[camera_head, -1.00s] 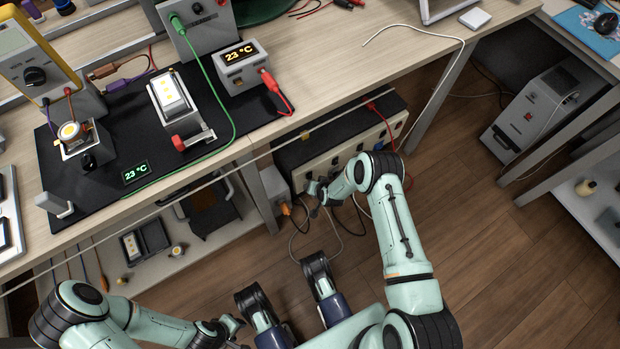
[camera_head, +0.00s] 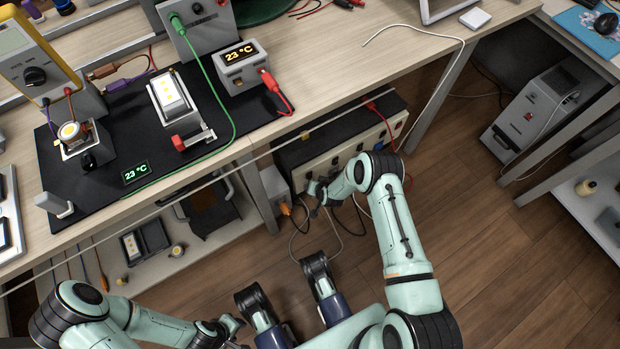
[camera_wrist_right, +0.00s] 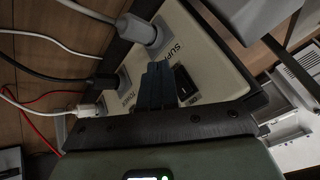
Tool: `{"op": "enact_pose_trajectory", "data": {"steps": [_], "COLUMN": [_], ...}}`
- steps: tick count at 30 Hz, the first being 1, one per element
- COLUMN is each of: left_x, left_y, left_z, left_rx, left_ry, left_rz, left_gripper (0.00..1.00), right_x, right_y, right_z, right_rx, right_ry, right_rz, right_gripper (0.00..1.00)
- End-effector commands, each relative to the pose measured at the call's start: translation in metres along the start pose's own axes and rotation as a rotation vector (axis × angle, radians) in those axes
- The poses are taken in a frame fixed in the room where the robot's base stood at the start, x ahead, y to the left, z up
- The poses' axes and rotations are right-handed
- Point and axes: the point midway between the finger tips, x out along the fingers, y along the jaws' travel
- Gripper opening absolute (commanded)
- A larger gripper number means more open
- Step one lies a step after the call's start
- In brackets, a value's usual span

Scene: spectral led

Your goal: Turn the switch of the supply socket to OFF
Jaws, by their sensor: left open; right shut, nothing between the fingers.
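The beige socket panel (camera_head: 345,150) of a dark unit is under the bench in the head view. In the right wrist view, a grey plug (camera_wrist_right: 140,32) sits in the supply socket, beside a partly covered label reading "SUPP". The black switch (camera_wrist_right: 184,82) is in the panel just right of my right gripper (camera_wrist_right: 160,72), whose fingers are shut and empty. I cannot tell whether they touch the switch, or its position. The right gripper (camera_head: 316,190) is at the panel's lower left in the head view. My left gripper (camera_head: 234,325) is open and empty at the bottom, away from the panel.
Other plugs and cables (camera_wrist_right: 92,106) are left of the fingers in the wrist view. The bench (camera_head: 350,75) overhangs the panel, and a grey leg (camera_head: 262,205) stands left of it. Loose cables (camera_head: 335,235) hang below.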

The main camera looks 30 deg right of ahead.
Motion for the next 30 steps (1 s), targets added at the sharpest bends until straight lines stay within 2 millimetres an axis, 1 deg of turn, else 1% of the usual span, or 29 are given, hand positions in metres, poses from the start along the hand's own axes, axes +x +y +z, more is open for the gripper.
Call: {"op": "enact_pose_trajectory", "data": {"steps": [10, 19, 30], "left_x": [0.0002, 0.0073, 0.0068], "left_y": [0.0000, -0.0003, -0.0002], "left_z": [0.0000, -0.0023, -0.0021], "left_rx": [0.000, 0.000, 0.000], "left_ry": [0.000, 0.000, 0.000], "left_rz": [0.000, 0.000, 0.000], "left_gripper": [0.43, 0.43, 0.43], "right_x": [0.0002, 0.0065, 0.0062], "right_y": [-0.0001, -0.0045, -0.0046], "right_z": [-0.0001, -0.0045, -0.0047], "right_rx": [0.000, -0.001, 0.000], "right_ry": [0.000, 0.001, 0.000], "right_rz": [0.000, -0.001, 0.000], "right_gripper": [0.00, 0.00, 0.00]}}
